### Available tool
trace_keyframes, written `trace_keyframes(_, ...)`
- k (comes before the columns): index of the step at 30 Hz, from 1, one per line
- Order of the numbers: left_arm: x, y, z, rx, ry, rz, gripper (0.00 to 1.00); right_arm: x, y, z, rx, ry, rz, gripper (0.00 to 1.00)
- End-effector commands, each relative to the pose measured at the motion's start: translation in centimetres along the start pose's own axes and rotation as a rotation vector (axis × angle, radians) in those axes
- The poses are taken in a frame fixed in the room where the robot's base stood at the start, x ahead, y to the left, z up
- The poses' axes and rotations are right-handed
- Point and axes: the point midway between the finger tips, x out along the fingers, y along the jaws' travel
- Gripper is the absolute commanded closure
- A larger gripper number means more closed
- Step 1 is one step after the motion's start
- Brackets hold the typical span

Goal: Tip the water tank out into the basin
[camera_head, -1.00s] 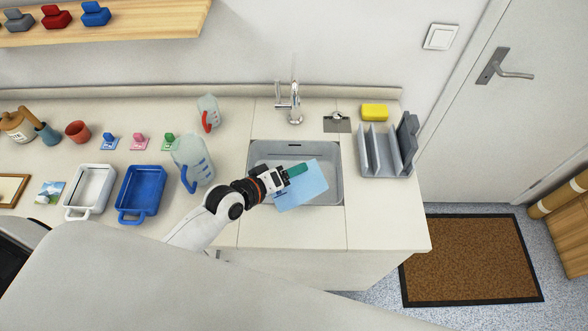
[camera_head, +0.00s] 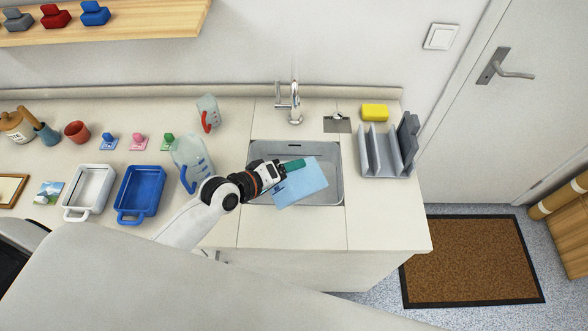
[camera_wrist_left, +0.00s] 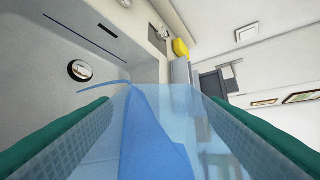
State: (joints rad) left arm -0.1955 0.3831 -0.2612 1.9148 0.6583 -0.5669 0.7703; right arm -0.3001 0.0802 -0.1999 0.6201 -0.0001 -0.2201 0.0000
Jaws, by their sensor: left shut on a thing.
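The water tank (camera_head: 302,184) is a translucent light-blue container. My left gripper (camera_head: 291,166), with green finger pads, is shut on it and holds it over the grey basin (camera_head: 333,160). The tank looks tilted on its side above the basin. In the left wrist view the tank (camera_wrist_left: 155,130) fills the space between the two green pads, with a darker blue part inside. The basin's drain (camera_wrist_left: 80,70) shows beyond it at the left. I cannot tell how much water is in the tank. My right gripper is not in view.
A chrome faucet (camera_head: 295,105) stands behind the basin. A grey rack (camera_head: 385,160) and yellow sponge (camera_head: 375,112) are to the right. A clear jug with a blue handle (camera_head: 192,160), a blue tray (camera_head: 140,190) and a white tray (camera_head: 90,190) stand left.

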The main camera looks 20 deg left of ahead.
Motion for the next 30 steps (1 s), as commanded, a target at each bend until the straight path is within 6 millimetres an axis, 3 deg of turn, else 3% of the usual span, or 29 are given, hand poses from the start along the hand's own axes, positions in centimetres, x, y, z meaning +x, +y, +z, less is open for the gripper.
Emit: trace_keyframes(30, 0.5, 0.7, 1.1, -0.096, 0.055, -0.002, 0.71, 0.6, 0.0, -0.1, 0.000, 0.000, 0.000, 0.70)
